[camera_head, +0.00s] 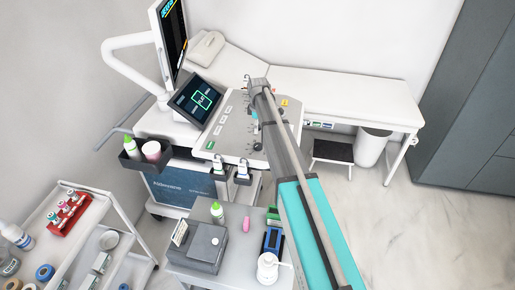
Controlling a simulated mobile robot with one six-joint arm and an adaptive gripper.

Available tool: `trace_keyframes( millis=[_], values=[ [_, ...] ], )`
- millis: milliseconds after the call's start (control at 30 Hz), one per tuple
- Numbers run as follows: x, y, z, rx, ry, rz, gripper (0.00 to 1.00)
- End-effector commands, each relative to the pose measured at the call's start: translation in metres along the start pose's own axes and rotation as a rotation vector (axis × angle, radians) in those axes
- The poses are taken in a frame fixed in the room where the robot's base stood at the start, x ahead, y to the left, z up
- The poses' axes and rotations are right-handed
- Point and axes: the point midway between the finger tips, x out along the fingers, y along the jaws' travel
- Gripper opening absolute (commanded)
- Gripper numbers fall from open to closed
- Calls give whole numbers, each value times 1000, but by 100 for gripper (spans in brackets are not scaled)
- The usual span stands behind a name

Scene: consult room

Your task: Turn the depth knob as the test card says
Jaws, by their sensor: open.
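The control panel (233,133) of a white ultrasound cart lies tilted under its small screen (197,98). The panel has small keys, dark small parts and coloured labels. I cannot tell which part is the depth knob; my arm covers part of the panel. My gripper (254,82) is at the far end of my arm, over the panel's upper right edge. It is open, though its fingers are small and hard to make out, and I see nothing held. A small white card (180,232) stands by a grey box; its print is too small to read.
A grey side table (240,250) in front holds the grey box (207,245), a green-capped bottle (217,211) and a white jar (268,267). A monitor (171,35) rises at the left. A white couch (345,92) stands behind. The floor at right is clear.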

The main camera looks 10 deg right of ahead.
Motion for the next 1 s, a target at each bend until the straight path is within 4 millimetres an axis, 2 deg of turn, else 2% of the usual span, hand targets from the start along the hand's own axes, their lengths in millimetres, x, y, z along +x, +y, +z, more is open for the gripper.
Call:
trace_keyframes(
  millis=[33, 1000],
  values=[
    [8, 0, 0, 0, 0, 0, 93],
    [81, -1, -2, -3, 0, 0, 93]
  ],
)
